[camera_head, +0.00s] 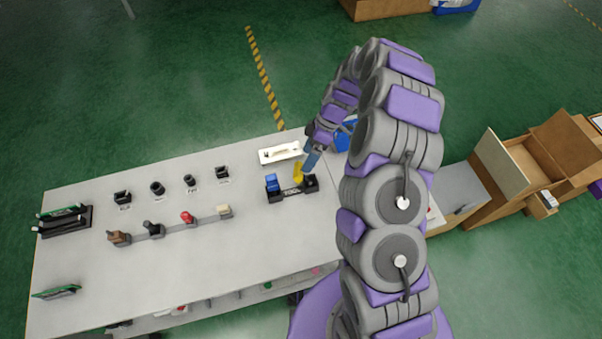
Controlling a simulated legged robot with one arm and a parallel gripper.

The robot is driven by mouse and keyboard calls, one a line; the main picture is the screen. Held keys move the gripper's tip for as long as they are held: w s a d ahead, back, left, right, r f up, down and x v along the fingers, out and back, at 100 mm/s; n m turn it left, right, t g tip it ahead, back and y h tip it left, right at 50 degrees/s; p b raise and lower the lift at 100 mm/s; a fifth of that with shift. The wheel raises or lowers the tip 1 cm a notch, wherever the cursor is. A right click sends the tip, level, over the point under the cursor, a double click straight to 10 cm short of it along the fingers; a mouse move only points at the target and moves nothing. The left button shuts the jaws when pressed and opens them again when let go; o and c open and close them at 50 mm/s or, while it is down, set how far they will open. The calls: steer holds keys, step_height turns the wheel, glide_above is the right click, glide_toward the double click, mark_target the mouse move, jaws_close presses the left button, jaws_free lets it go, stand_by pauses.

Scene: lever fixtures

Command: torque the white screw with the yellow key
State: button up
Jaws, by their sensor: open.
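A yellow key (298,170) stands in a black tool holder (276,197) on the table's right part. My gripper (306,167) comes down from the upper right, right at the key. It is open; the fingers are small here, and I cannot tell whether they touch the key. A small white-topped piece (224,210), which looks like the white screw, stands at the right end of a row of colored pieces, left of the holder.
Red (187,217), black (152,228) and brown (118,237) pieces continue the row leftward. Several black sockets (157,188) stand behind it. A blue piece (271,181) sits in the holder. A white plate (281,153) lies behind it. The table's (225,262) front middle is clear.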

mark_target(304, 177)
steer(key=x, duration=0.7)
steer(key=shift+d+f+b, duration=0.1)
steer(key=shift+f+b, duration=0.05)
steer(key=shift+b, duration=0.2)
steer(key=shift+w, duration=0.1)
steer(key=c, duration=0.7)
